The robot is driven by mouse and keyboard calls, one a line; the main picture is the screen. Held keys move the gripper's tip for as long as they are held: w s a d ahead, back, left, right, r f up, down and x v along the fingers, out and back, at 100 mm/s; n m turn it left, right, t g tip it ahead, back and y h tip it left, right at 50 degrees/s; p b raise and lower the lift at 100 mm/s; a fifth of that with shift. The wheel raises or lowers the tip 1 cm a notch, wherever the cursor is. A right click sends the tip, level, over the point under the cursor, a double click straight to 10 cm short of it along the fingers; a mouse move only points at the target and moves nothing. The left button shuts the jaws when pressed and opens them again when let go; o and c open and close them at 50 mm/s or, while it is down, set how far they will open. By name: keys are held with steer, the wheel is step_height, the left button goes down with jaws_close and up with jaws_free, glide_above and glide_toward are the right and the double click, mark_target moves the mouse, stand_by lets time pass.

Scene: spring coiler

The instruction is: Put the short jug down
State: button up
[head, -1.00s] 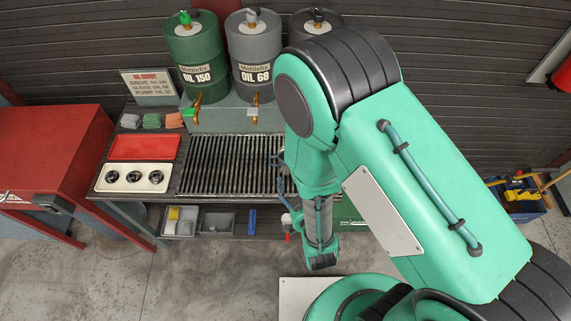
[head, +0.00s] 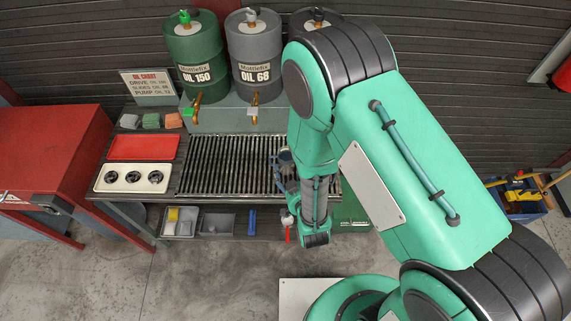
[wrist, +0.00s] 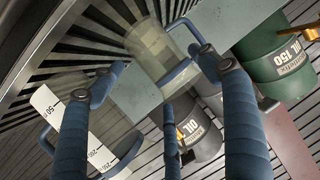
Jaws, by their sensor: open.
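My gripper (wrist: 172,68) is open in the wrist view, with its blue padded fingers spread. A clear jug (wrist: 152,48) with a blue handle stands beyond the fingertips, by the slatted grate (wrist: 85,50). Another clear jug (wrist: 88,140), with a white measuring strip and blue handle, is at lower left, partly behind the left finger. I cannot tell for sure which is the short jug, or whether a finger touches either. In the head view my gripper (head: 282,160) is small, over the right part of the grate (head: 225,165), and my arm hides the area to its right.
Oil drums stand behind the grate, green (head: 194,55) and grey (head: 255,60), with brass taps in front. A shelf below holds bins (head: 216,223).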

mark_target(290, 159)
steer(key=shift+b+x, duration=0.3)
steer(key=shift+x, duration=2.15)
steer(key=c, duration=1.1)
steer(key=shift+c, duration=0.2)
step_height(290, 159, up, 18)
steer(key=p, duration=0.3)
